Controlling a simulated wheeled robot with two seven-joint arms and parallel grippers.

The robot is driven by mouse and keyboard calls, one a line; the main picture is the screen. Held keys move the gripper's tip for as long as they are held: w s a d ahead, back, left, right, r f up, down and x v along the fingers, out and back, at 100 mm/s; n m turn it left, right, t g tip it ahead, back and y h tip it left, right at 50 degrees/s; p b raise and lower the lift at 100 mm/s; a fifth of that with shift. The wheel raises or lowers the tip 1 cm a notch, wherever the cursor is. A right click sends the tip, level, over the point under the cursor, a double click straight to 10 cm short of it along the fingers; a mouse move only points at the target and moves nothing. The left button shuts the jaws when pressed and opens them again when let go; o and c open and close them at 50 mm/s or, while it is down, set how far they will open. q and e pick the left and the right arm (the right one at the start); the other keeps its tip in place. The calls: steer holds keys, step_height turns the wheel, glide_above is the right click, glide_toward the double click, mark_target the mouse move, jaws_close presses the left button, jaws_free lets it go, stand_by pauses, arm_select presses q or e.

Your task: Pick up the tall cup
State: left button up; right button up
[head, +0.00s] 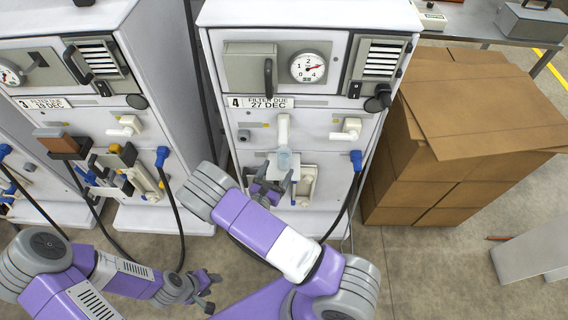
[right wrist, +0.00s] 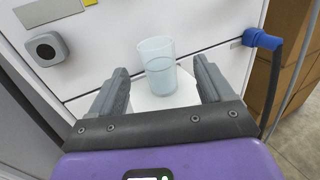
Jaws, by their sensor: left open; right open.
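The tall cup (head: 284,160) is translucent pale blue and stands upright on a small white shelf (right wrist: 178,98) at the front of the machine labelled 4. In the right wrist view the cup (right wrist: 157,66) is ahead of and between the two fingers of my right gripper (right wrist: 160,85), apart from both. My right gripper (head: 273,186) is open and empty, just in front of the shelf. My left gripper (head: 204,290) is open and empty, low at the lower left, well away from the cup.
The cup is below a white spout (head: 283,130) on machine 4 (head: 310,15). A blue connector with a dark hose (head: 355,160) hangs right of the shelf. Cardboard boxes (head: 465,110) stand at the right. Machine 3 (head: 80,30) stands at the left.

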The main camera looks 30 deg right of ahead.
mark_target(281, 161)
steer(key=b+x, duration=0.1)
steer(key=x, duration=0.6)
steer(key=shift+w+a+f+b, duration=0.1)
steer(key=shift+w+f+b, duration=0.05)
steer(key=shift+b, duration=0.25)
steer(key=c, duration=1.2)
